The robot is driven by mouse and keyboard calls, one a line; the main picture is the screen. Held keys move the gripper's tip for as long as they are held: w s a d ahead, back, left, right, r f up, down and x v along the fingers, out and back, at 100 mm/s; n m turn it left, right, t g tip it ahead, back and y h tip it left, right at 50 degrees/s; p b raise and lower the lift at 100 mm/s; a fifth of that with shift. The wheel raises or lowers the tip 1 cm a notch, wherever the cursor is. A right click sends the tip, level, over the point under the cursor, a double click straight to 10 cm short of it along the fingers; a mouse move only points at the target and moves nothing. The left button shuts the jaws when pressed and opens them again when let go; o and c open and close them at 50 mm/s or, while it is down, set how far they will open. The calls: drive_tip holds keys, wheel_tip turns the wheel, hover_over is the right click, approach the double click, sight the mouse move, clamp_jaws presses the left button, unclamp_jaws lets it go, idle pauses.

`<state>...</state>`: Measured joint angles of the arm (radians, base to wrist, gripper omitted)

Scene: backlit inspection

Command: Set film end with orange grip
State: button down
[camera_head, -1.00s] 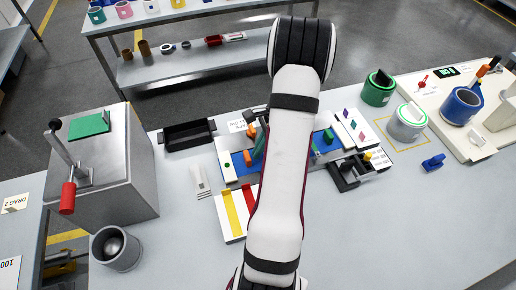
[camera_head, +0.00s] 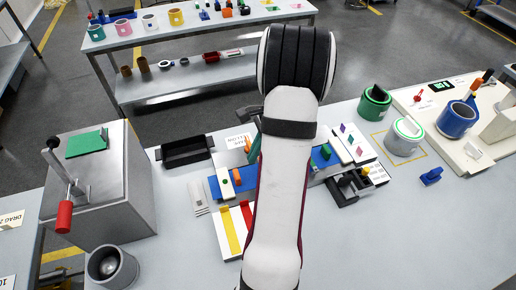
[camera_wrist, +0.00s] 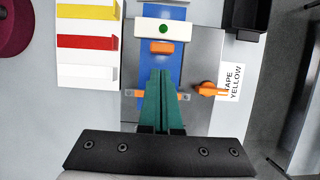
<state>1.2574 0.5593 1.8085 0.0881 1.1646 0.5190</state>
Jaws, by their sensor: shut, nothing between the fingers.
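My gripper (camera_wrist: 162,78) has teal fingers, shut together with nothing between them. In the wrist view its tips point at a blue strip (camera_wrist: 154,66) on a grey fixture (camera_wrist: 203,50). An orange grip (camera_wrist: 160,47) lies on the strip just beyond the tips, beside a white block (camera_wrist: 162,29) with a green dot. An orange knob (camera_wrist: 208,89) is to the right. In the head view the orange grip (camera_head: 237,177) shows left of my arm, which hides most of the gripper.
Yellow, red and white strips (camera_wrist: 87,43) lie left of the fixture. A label reading TAPE YELLOW (camera_wrist: 231,82) and a black tray (camera_head: 187,151) lie beside it.

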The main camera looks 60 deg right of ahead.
wheel_tip(320, 180, up, 3)
approach(244, 178)
drive_tip(key=f, duration=0.2)
drive_tip(key=s+d+f, duration=0.1)
drive_tip(key=shift+s+f, duration=0.1)
drive_tip(key=shift+f, duration=0.1)
drive_tip(key=w+a, duration=0.2)
drive_tip(key=shift+w+a+f, duration=0.2)
drive_tip(key=shift+w+f, duration=0.05)
drive_tip(key=shift+f, duration=0.15)
drive_tip(key=shift+w+a, duration=0.3)
drive_tip(key=shift+w+a, duration=0.1)
drive_tip(key=shift+w+a, duration=0.35)
drive_tip(key=shift+s+d, duration=0.1)
